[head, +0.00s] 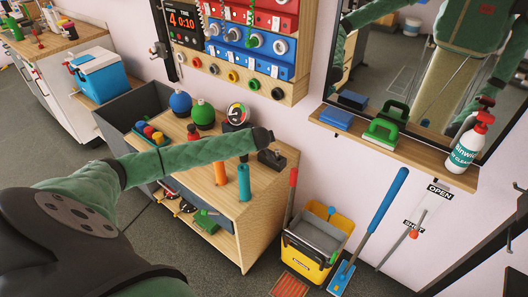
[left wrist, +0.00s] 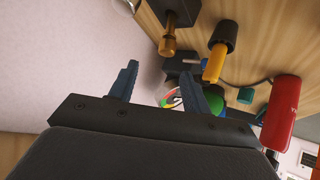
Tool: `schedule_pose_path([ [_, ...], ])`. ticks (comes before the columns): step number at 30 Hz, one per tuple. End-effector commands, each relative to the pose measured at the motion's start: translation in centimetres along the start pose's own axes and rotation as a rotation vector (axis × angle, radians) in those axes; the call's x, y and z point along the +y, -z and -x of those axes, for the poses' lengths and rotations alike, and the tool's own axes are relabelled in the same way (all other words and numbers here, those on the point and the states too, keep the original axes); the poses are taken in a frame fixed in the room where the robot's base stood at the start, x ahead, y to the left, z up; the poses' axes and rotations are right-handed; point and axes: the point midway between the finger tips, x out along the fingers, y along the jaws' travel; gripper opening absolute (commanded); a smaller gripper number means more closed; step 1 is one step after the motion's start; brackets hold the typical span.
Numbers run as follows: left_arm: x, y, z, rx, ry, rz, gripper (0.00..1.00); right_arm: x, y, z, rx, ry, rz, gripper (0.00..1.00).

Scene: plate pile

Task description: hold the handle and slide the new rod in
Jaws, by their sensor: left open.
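My left arm reaches across the workbench (head: 262,200), and its dark gripper (head: 270,156) is over the right back part of the top, near the wall. In the left wrist view the two fingers of the left gripper (left wrist: 156,88) stand apart with nothing held between them. The wrist view shows a brass knob (left wrist: 169,42) on a black block and a yellow handle (left wrist: 213,63) with a black collar. I cannot tell which piece is the new rod.
A round gauge (head: 237,112), a blue ball (head: 180,102) and a green ball (head: 203,114) stand along the bench's back. A yellow mop bucket (head: 306,263) and a blue mop (head: 388,200) are right of the bench. A shelf (head: 400,146) with a spray bottle (head: 469,143) runs under the mirror.

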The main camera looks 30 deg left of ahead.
Motion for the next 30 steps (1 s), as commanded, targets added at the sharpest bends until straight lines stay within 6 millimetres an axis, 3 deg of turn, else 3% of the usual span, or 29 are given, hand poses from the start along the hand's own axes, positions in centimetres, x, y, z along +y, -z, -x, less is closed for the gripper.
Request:
schedule_pose_path([
  [1, -0.3, -0.9, -0.9, 0.0, 0.0, 0.0, 0.48, -0.3, 0.3, 1.4, 0.001, 0.005, -0.002, 0.48],
  [6, -0.6, -1.8, -1.8, 0.0, 0.0, 0.0, 0.48, -0.9, 1.0, 7.0, -0.011, 0.017, -0.007, 0.48],
  [12, -0.7, -2.1, -2.2, 0.0, 0.0, 0.0, 0.48, -1.1, 1.1, 9.9, -0.018, 0.022, -0.008, 0.48],
  [25, -0.8, -2.0, -5.2, 0.0, 0.001, 0.0, 0.48, -0.9, 0.3, 6.8, -0.025, 0.018, -0.008, 0.48],
  [30, -0.7, -1.9, -6.5, 0.0, 0.001, -0.001, 0.48, -0.6, -0.6, 4.1, -0.029, 0.013, -0.008, 0.48],
])
